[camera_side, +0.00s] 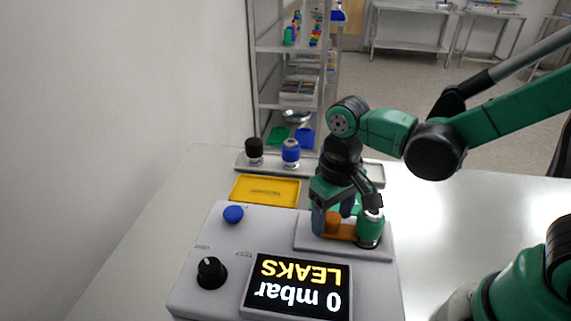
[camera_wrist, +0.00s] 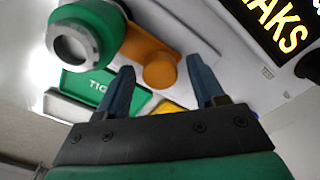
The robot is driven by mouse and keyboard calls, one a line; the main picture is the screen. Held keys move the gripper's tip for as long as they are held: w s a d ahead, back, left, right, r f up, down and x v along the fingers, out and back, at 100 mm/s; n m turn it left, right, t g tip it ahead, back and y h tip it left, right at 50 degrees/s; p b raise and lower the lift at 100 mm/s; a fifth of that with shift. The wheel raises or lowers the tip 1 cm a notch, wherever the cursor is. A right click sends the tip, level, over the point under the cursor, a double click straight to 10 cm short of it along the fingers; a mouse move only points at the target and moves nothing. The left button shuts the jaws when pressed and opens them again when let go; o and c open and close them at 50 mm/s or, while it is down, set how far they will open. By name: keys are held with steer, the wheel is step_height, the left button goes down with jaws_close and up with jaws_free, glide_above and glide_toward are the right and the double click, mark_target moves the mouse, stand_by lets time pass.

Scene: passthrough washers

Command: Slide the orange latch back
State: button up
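The orange latch (camera_side: 340,231) lies on the raised grey plate of the machine, beside an upright green part with a metal collar (camera_side: 370,229). In the wrist view the latch is an orange bar (camera_wrist: 146,43) with a round orange knob (camera_wrist: 160,71), next to the green part (camera_wrist: 86,35). My gripper (camera_side: 334,214) is low over the plate, pointing down. In the wrist view its two blue-grey fingers (camera_wrist: 160,68) are apart, with the knob showing between their tips. I cannot tell whether they touch it. The side view partly hides the latch behind my gripper.
The machine has a display (camera_side: 297,286) reading "0 mbar LEAKS", a black knob (camera_side: 211,272) and a blue button (camera_side: 233,214). Behind it are a yellow tray (camera_side: 265,191) and a grey tray (camera_side: 271,166) with a black-topped part (camera_side: 254,150) and a blue-topped part (camera_side: 290,152). The table at right is clear.

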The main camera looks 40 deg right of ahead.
jaws_close()
stand_by(1.2)
